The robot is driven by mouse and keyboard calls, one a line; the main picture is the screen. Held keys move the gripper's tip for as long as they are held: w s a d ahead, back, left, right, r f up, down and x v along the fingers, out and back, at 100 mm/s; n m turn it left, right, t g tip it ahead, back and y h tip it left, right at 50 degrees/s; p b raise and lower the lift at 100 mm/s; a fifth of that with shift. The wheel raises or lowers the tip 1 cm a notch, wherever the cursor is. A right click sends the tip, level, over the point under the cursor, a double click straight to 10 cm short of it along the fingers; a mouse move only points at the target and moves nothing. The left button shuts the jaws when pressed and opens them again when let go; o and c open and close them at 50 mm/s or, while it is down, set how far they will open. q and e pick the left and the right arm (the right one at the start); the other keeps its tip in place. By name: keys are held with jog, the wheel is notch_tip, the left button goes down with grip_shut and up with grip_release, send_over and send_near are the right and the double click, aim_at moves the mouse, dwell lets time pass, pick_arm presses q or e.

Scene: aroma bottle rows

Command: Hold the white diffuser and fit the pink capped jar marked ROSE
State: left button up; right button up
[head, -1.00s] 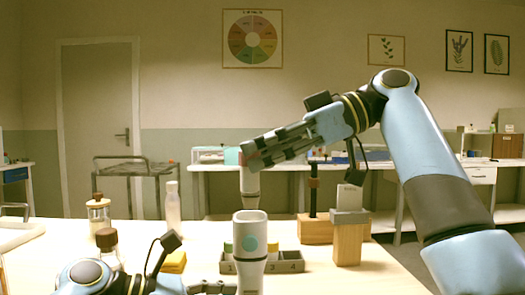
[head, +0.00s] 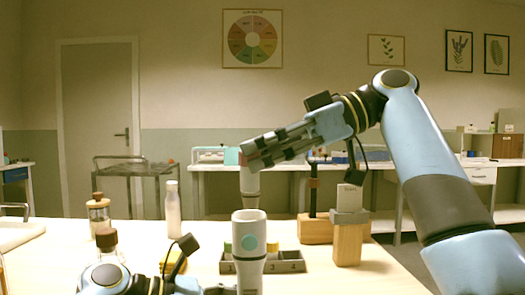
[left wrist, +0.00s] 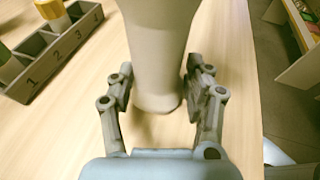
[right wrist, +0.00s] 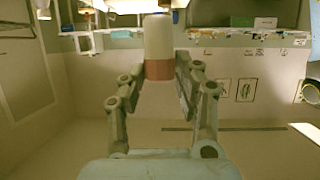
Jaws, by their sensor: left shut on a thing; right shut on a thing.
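The white diffuser (head: 249,225) is upright at front centre, with a teal dot on its side and an open top. My left gripper (left wrist: 158,88) is shut around its lower body, which also shows in the left wrist view (left wrist: 158,45). My right gripper (head: 246,154) is shut on the pink capped jar (head: 250,182), holding it upright in the air above the diffuser's opening, with a gap between. In the right wrist view the jar's pale body (right wrist: 158,40) and pink cap (right wrist: 158,70) lie between the fingers. Its ROSE marking cannot be read.
A grey numbered rack (head: 289,262) with small jars stands just behind the diffuser. A wooden block stand (head: 348,242) is to the right. The table's front right is clear.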

jog(key=shift+f, duration=0.2)
jog(key=shift+w+f, duration=0.1)
jog(key=shift+f, duration=1.05)
jog(key=shift+f, duration=0.15)
jog(key=shift+f, duration=1.75)
jog(key=o, duration=1)
jog(key=shift+a, duration=0.1)
jog(key=shift+r, duration=3.5)
